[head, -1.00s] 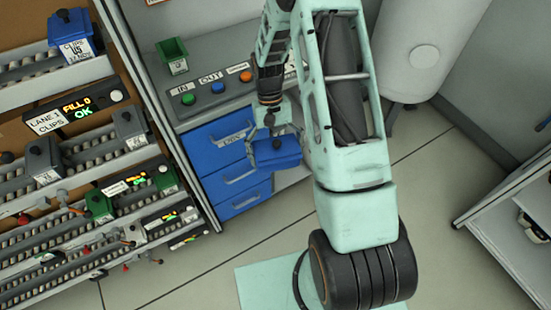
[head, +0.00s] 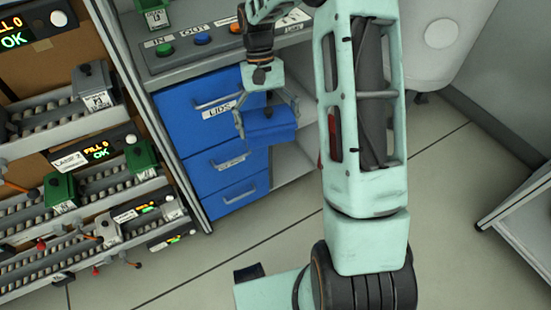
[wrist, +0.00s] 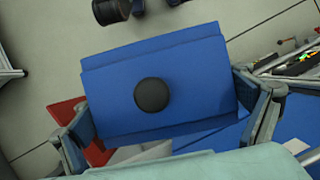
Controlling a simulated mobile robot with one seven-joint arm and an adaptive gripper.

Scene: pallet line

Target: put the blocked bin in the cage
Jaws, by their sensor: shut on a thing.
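A blue bin (head: 272,128) with a black round knob on its lid hangs in my gripper (head: 268,116) in front of the blue drawers. In the wrist view the bin (wrist: 205,75) fills the middle, its lid facing the camera. The gripper's fingers (wrist: 165,118) are closed against its left and right sides. The bin is held off the floor. Its front label is not visible, so I cannot tell whether it is blocked. I cannot make out a cage in these views.
Blue drawers (head: 195,112) stand under a counter with green, blue and orange buttons (head: 202,38). Roller lanes with green and grey bins (head: 60,192) fill the left. A white-framed stand (head: 520,215) is at the right edge. Open floor (head: 450,190) lies between.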

